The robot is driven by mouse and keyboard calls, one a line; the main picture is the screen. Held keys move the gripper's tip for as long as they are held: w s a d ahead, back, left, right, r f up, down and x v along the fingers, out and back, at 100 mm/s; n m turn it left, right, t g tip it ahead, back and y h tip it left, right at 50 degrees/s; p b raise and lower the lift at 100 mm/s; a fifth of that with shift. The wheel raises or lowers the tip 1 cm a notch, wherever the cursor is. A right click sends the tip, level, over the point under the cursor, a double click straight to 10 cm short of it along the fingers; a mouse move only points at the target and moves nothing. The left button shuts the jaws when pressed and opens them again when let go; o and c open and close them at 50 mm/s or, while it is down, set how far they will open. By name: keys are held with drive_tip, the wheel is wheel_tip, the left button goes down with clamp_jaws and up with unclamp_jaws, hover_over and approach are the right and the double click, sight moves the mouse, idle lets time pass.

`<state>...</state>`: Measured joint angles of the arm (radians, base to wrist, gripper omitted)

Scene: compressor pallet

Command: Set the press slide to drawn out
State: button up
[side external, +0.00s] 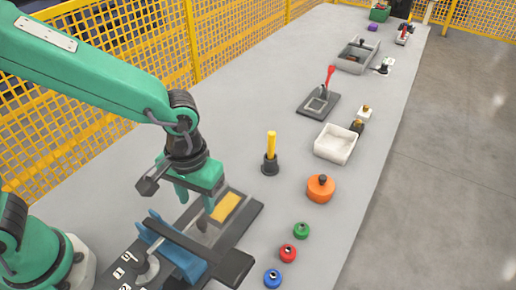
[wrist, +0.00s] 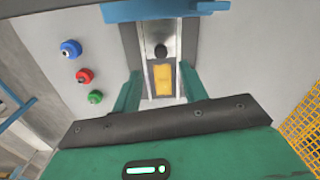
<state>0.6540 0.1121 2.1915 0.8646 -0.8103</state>
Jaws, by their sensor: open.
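The press (side external: 243,265) is a dark base with rails and a blue bridge (side external: 172,243) across it. A metal slide with a black knob (wrist: 160,51) shows between the rails, beside the blue bridge (wrist: 165,10) in the wrist view. A yellow plate (side external: 226,207) lies on the side of the knob away from the bridge; it also shows in the wrist view (wrist: 162,80). My gripper (side external: 195,203) is open above the rails, its fingers (wrist: 160,84) on either side of the yellow plate in the wrist view. I cannot tell its exact height.
Blue (side external: 272,278), red (side external: 288,253) and green (side external: 302,230) knobs stand right of the press. An orange pot (side external: 320,188), a yellow peg in a dark holder (side external: 270,150) and a white tray (side external: 335,143) stand farther back. A yellow mesh fence (side external: 150,60) runs along the left.

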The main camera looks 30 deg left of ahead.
sight(202, 223)
drive_tip(key=shift+d+f, duration=0.1)
drive_tip(key=shift+f, duration=0.05)
drive_tip(key=shift+a+f, duration=0.2)
drive_tip(key=shift+f, duration=3.6)
clamp_jaws()
